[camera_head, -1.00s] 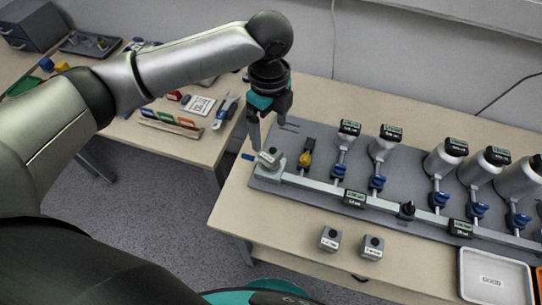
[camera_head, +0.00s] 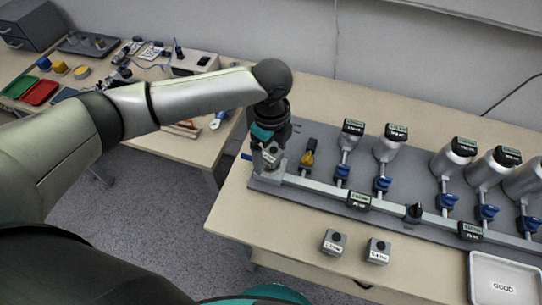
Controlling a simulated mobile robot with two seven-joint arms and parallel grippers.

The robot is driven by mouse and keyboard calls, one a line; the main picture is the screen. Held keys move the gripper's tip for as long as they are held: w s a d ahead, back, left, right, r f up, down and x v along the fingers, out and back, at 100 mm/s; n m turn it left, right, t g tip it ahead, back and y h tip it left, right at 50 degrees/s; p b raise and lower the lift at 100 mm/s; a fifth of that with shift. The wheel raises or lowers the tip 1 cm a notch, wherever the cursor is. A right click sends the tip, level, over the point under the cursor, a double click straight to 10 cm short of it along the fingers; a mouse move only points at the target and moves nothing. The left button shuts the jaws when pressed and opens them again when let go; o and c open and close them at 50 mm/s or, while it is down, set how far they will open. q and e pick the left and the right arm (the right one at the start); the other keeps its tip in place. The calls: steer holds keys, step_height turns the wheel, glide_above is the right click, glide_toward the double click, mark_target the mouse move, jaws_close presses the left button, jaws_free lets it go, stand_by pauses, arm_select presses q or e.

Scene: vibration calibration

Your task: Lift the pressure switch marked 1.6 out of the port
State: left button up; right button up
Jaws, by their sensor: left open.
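A small grey pressure switch (camera_head: 271,158) with a white label sits in the port at the left end of the manifold (camera_head: 330,190). Its label is too small to read for certain. My left gripper (camera_head: 269,152) is open and points down right at this switch, its fingers around or just beside it. I cannot tell whether they touch it. The fingers and the arm hide part of the switch. Two more grey switches, a left one (camera_head: 334,242) and a right one (camera_head: 378,251), stand on the table in front of the manifold. My right gripper is not in view.
A white tray (camera_head: 503,266) marked GOOD lies at the lower right. A side table (camera_head: 190,150) with tools stands at left.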

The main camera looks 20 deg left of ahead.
arm_select(q)
jaws_close()
stand_by(0.6)
